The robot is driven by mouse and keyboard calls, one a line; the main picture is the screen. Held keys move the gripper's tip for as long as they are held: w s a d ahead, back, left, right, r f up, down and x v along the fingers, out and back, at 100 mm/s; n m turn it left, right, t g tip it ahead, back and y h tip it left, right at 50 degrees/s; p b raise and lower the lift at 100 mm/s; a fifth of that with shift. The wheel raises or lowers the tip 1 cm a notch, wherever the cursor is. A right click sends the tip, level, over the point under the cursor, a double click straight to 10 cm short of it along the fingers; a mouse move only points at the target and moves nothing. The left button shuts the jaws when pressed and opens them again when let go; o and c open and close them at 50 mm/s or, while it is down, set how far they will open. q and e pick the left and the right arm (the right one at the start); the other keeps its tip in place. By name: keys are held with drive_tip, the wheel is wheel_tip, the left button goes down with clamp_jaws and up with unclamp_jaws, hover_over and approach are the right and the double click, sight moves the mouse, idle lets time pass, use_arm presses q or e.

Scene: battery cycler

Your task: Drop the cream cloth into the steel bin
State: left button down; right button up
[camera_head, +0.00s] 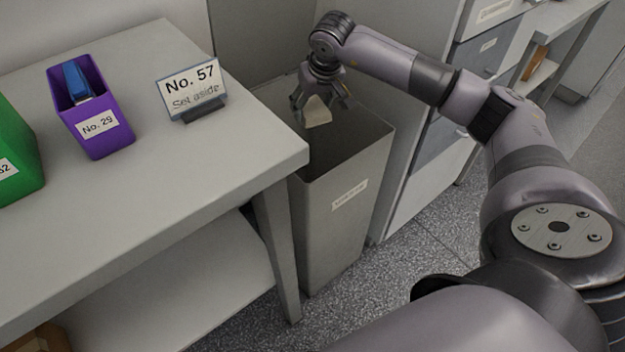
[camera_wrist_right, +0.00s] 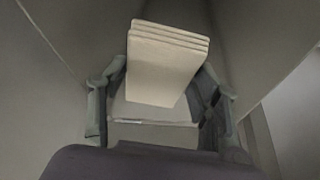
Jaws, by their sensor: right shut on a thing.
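The cream cloth (camera_head: 317,112) is a folded stack held in my right gripper (camera_head: 320,97). It hangs over the open top of the steel bin (camera_head: 338,215), which stands on the floor beside the table. In the right wrist view the cloth (camera_wrist_right: 165,65) shows its folded layers between the fingers of the right gripper (camera_wrist_right: 160,105), with bin walls around it. The gripper is shut on the cloth. The bin's label is too small to read. My left gripper is not in view.
The table (camera_head: 215,215) is left of the bin. On it are a purple box (camera_head: 112,138) labelled No. 29 with a blue object inside, a green box (camera_head: 15,150), and a No. 57 "Set aside" sign (camera_head: 192,90). A drawer cabinet (camera_head: 425,180) stands right of the bin.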

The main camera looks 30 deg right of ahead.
drive_tip(key=o, duration=1.2)
drive_tip(key=v, duration=1.2)
